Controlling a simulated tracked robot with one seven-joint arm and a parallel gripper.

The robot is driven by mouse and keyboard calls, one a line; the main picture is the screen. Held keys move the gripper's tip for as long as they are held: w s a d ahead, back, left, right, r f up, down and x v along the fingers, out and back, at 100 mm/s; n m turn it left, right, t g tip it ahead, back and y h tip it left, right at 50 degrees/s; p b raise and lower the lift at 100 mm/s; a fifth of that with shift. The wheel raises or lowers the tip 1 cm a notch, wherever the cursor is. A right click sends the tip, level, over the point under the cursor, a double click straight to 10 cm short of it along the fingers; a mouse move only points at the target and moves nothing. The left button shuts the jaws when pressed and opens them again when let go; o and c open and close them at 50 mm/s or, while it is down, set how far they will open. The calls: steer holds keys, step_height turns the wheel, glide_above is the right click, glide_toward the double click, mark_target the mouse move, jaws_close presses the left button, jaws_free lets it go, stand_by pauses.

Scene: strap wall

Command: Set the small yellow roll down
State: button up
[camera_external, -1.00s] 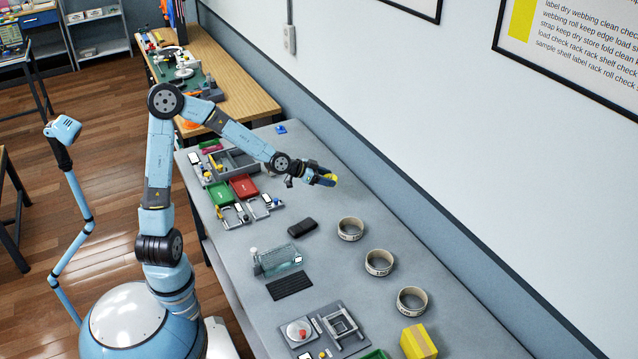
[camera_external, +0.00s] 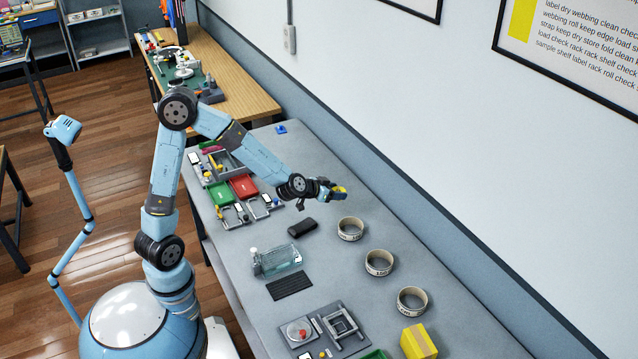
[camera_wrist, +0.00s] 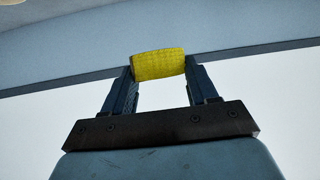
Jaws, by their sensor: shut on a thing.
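The small yellow roll (camera_wrist: 158,64) is held between the two fingertips of my gripper (camera_wrist: 160,72) in the wrist view. It shows as a short yellow bundle with a woven look. In the external view the yellow roll (camera_external: 339,190) is at the tip of my gripper (camera_external: 332,190), which is shut on it.
Three pale rings (camera_external: 350,229) stand in a row along the wall side. A black block (camera_external: 303,227), a clear bottle-like case (camera_external: 277,260) and a black ribbed mat (camera_external: 290,285) lie left of them. A yellow box (camera_external: 418,342) is at the front. Bins (camera_external: 243,187) sit behind.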

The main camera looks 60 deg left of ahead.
steer(key=s+d+n+g+y, duration=0.25)
steer(key=s+n+y, duration=0.25)
steer(key=s, duration=0.7)
steer(key=s+d+n+g+y, duration=0.2)
steer(key=s+n+g+y, duration=0.3)
steer(key=s, duration=0.7)
steer(key=t, duration=0.2)
glide_above(319, 257)
steer(key=shift+n+g+h, duration=0.25)
steer(key=shift+n+h, duration=0.15)
steer(key=f, duration=1.3)
steer(key=shift+s+a, duration=0.25)
steer(key=shift+s, duration=0.15)
steer(key=shift+w+d+f, duration=0.1)
steer(key=shift+w+f, duration=0.45)
steer(key=shift+f, duration=1.6)
steer(key=shift+f, duration=0.4)
steer(key=shift+s+f, duration=0.15)
steer(key=shift+f, duration=0.05)
